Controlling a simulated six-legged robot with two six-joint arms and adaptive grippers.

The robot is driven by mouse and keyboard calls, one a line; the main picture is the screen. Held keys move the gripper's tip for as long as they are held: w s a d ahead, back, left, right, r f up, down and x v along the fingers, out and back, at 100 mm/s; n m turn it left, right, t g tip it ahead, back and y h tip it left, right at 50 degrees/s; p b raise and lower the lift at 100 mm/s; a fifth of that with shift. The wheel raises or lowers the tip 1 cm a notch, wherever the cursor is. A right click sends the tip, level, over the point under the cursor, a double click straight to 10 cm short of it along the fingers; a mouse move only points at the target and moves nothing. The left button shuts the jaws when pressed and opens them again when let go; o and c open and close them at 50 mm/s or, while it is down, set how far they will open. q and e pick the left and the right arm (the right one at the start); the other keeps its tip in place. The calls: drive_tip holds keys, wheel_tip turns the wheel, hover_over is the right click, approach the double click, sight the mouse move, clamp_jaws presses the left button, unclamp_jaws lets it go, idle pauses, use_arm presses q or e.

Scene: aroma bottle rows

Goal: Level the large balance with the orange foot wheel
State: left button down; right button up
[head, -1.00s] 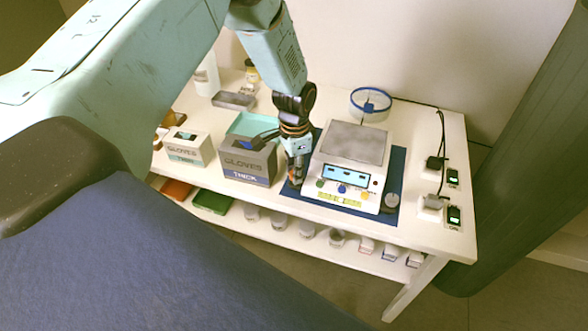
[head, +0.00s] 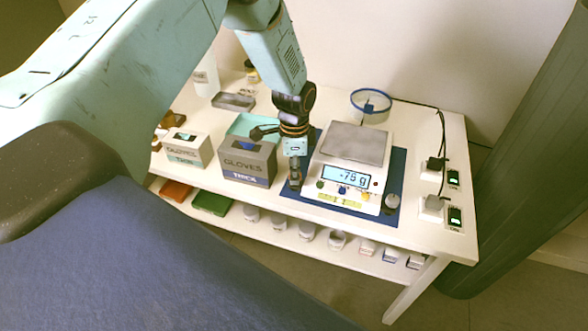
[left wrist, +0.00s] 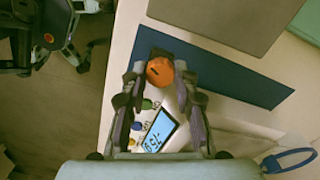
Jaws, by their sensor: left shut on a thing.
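The large balance (head: 349,165) stands on a dark blue mat (head: 396,165), with a grey pan on top. Its lit display (head: 346,177) shows digits that look like -75 g. My left gripper (head: 295,185) points down at the balance's front left corner. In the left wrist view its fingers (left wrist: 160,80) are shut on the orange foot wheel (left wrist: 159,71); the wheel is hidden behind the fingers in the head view. A grey foot wheel (head: 391,201) sits at the front right corner. No level bubble can be made out. My right gripper is out of view.
Glove boxes (head: 247,161) stand close left of my gripper, a smaller one (head: 187,148) farther left. A blue-rimmed round dish (head: 371,102) is behind the balance. Plugs and switches (head: 453,178) with cables lie at right. The lower shelf holds several jars.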

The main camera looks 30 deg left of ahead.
use_arm(q)
drive_tip(key=c, duration=1)
unclamp_jaws()
drive_tip(key=shift+w+d, duration=0.1)
drive_tip(key=shift+r, duration=0.1)
wheel_tip(320, 180, up, 12)
drive_tip(key=shift+f, duration=0.1)
